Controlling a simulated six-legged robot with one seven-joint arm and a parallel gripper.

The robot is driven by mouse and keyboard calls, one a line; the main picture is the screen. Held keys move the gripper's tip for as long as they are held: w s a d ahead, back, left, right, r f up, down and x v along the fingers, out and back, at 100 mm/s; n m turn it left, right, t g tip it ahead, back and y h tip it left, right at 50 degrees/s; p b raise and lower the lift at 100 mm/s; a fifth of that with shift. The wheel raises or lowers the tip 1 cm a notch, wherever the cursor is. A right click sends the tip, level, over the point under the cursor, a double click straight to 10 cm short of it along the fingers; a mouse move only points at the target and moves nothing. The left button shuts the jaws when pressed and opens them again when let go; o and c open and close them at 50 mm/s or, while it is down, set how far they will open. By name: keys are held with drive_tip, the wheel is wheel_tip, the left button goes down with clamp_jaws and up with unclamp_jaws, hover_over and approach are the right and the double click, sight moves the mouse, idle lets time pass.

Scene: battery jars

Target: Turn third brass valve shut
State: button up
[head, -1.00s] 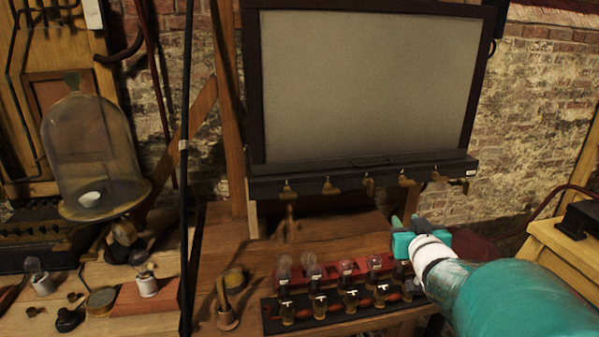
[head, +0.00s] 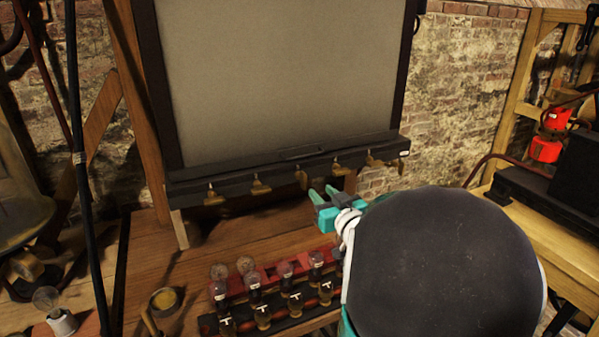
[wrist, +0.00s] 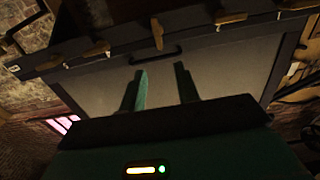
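A row of several brass valves hangs along the dark ledge under the big grey panel. The third valve (head: 301,179) is in the middle of the row; its handle looks turned differently from its neighbours in the wrist view (wrist: 157,33). My gripper (head: 322,194) is just below and right of it in the head view. In the wrist view the two fingers (wrist: 162,78) stand apart with nothing between them, pointing towards the ledge. The third valve lies beyond the fingertips, roughly centred between them. No contact shows.
Below the ledge, a red and black rack (head: 270,313) of small glass jars stands on the wooden bench (head: 185,262), left of my arm. Neighbouring valves (head: 259,186) hang close on both sides. A yellow wooden table (head: 545,232) with a black box stands at right.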

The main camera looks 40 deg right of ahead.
sight(305, 175)
drive_tip(key=x, duration=1.2)
drive_tip(key=shift+a, duration=0.1)
drive_tip(key=shift+s, duration=0.1)
clamp_jaws()
